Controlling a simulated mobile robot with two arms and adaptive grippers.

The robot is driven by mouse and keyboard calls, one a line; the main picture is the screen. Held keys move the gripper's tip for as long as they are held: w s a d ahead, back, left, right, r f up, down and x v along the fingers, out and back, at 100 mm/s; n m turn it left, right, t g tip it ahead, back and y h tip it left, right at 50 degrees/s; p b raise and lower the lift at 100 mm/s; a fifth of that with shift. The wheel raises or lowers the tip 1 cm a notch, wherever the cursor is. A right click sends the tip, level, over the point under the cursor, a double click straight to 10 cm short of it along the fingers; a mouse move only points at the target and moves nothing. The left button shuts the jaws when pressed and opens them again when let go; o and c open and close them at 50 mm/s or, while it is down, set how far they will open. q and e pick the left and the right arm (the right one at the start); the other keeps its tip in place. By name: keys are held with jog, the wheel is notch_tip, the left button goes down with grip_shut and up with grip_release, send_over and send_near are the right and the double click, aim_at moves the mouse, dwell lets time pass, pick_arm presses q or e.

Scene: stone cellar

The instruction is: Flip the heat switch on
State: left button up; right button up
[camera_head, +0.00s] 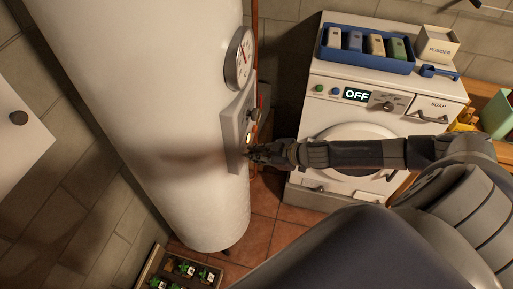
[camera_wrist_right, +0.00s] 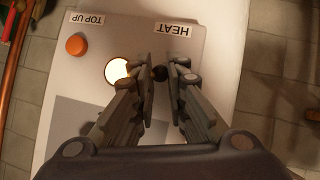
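The heat switch (camera_wrist_right: 160,73) shows as a dark round knob below the HEAT label (camera_wrist_right: 173,30) in the right wrist view. It belongs to a grey control panel (camera_head: 234,122) on the side of the white boiler (camera_head: 150,80). In the head view the right gripper (camera_head: 252,153) is at the panel's lower edge and hides the switch. A round lamp (camera_wrist_right: 117,72) beside the switch glows bright. My left gripper is not in view.
An orange button (camera_wrist_right: 76,44) sits under the TOP UP label (camera_wrist_right: 86,18). A dial gauge (camera_head: 240,58) is above the panel. A washing machine (camera_head: 440,88) reading OFF stands behind my right arm. A crate of small plants (camera_head: 150,268) is on the floor.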

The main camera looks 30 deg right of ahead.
jog(key=o, duration=0.4)
jog(key=v, duration=1.2)
dwell(0.6)
jog(key=shift+f, duration=0.1)
dwell(0.4)
